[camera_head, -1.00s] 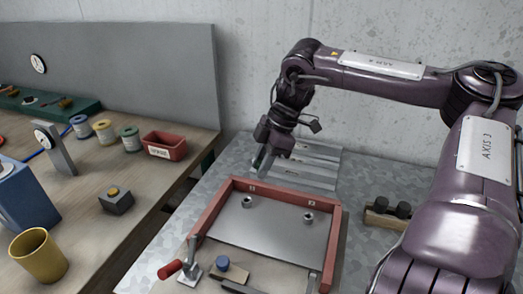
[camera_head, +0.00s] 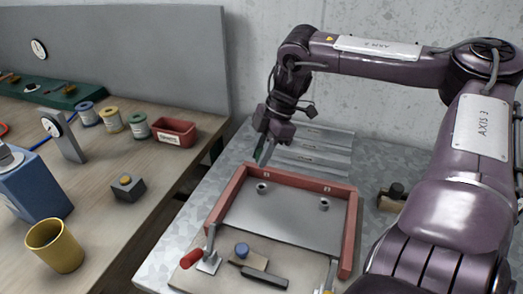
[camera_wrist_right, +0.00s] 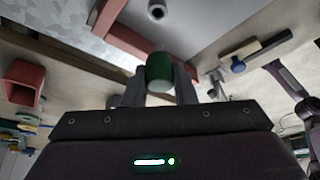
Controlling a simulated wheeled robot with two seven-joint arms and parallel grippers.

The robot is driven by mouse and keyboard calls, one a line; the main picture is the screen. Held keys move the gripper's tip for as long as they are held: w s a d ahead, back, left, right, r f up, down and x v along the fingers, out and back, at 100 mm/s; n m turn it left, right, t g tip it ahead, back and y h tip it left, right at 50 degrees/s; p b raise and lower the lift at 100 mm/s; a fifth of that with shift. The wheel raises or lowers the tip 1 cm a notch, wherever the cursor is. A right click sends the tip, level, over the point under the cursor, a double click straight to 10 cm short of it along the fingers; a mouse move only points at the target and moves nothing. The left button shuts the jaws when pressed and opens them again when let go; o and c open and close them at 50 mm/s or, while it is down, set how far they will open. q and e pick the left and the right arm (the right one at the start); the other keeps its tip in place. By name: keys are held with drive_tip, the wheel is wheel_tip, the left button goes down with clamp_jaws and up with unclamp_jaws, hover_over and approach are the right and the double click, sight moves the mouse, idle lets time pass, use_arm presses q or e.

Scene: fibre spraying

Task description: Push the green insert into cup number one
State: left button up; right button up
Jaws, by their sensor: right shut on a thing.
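My right gripper (camera_head: 262,158) is shut on the green insert (camera_wrist_right: 159,72). The insert is a short green cylinder between the two fingers in the right wrist view, with one end sticking out past the fingertips. In the head view only a sliver of green shows at the fingertips. Two small grey ring-like cups stand on the metal plate, a left one (camera_head: 262,188) and a right one (camera_head: 323,204). The gripper appears above and behind the left cup, apart from it. Small number labels on the red frame (camera_head: 228,198) are too small to read surely. My left gripper is out of view.
The red frame encloses the plate. A red-handled clamp (camera_head: 208,257), a blue knob (camera_head: 242,250) and a dark bar (camera_head: 264,277) lie at the front. A red bin (camera_head: 174,132), spools and a yellow cup (camera_head: 56,247) are on the wooden table at left.

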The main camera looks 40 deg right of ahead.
drive_tip(key=shift+f+b, duration=1.65)
drive_tip(key=shift+f, duration=0.95)
drive_tip(key=shift+f+b, duration=1.1)
drive_tip(key=shift+f, duration=0.55)
drive_tip(key=o, duration=1.1)
drive_tip(key=shift+c, duration=0.2)
drive_tip(key=shift+r, duration=0.1)
drive_tip(key=w+v, duration=0.1)
drive_tip(key=v, duration=0.6)
drive_tip(key=shift+s+d+r, duration=0.2)
drive_tip(key=shift+s+r, duration=0.15)
drive_tip(key=shift+s, duration=0.2)
drive_tip(key=shift+a+f, duration=0.1)
